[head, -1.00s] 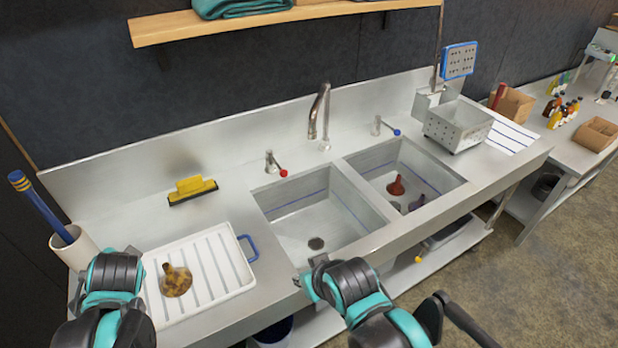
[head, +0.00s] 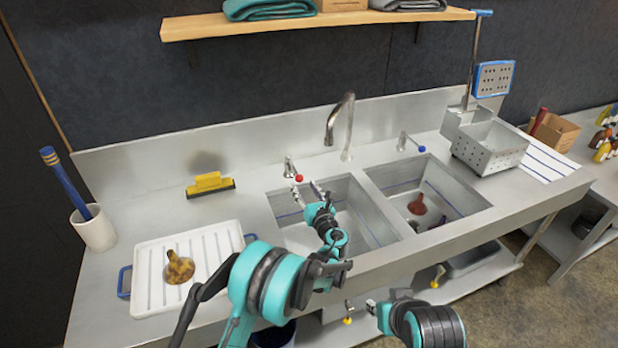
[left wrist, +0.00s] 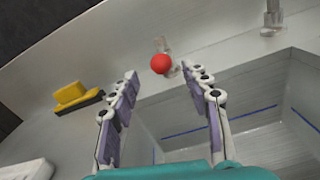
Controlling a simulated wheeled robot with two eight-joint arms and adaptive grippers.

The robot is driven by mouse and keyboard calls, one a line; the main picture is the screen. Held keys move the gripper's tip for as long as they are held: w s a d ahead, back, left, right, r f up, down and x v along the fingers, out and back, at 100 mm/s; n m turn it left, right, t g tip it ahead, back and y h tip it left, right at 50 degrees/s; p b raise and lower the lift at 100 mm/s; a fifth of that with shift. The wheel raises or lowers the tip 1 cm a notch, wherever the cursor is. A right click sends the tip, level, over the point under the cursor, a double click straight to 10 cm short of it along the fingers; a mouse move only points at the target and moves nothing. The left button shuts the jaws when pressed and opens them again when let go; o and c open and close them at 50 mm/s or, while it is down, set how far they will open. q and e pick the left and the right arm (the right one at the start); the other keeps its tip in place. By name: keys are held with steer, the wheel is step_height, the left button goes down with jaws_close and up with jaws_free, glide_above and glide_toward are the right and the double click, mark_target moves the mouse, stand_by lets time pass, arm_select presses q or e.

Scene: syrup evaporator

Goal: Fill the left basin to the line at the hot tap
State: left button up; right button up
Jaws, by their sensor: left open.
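The hot tap (head: 289,168) with its red-ended lever (head: 299,178) stands behind the left basin (head: 375,218). My left gripper (head: 308,188) is open and empty over that basin's back left part, just in front of the red knob. In the left wrist view the red knob (left wrist: 160,63) lies beyond and between the two spread fingers (left wrist: 160,75), with no contact visible. A blue line (left wrist: 240,118) runs along the basin's inner wall. The curved spout (head: 345,120) points left above the basin; no water stream shows. My arm hides part of the basin floor. My right gripper (head: 371,306) is at the lower front, its jaws unclear.
The blue-knobbed cold tap (head: 404,142) stands to the right; the right basin (head: 465,200) holds a red-brown funnel (head: 417,205). A yellow squeegee (head: 209,184) and a white drain tray (head: 215,246) lie left. Yellow-handled valves (head: 347,320) are below the sink front.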

mark_target(297, 173)
arm_select(q)
steer(key=shift+w+f, duration=0.15)
steer(key=shift+w, duration=0.2)
steer(key=b+x, duration=0.1)
steer(key=x, duration=0.5)
steer(key=shift+w+b, duration=0.1)
steer(key=shift+b, duration=0.3)
steer(key=shift+w+a, duration=0.2)
steer(key=shift+w, duration=0.25)
steer(key=shift+c, duration=0.3)
jaws_close()
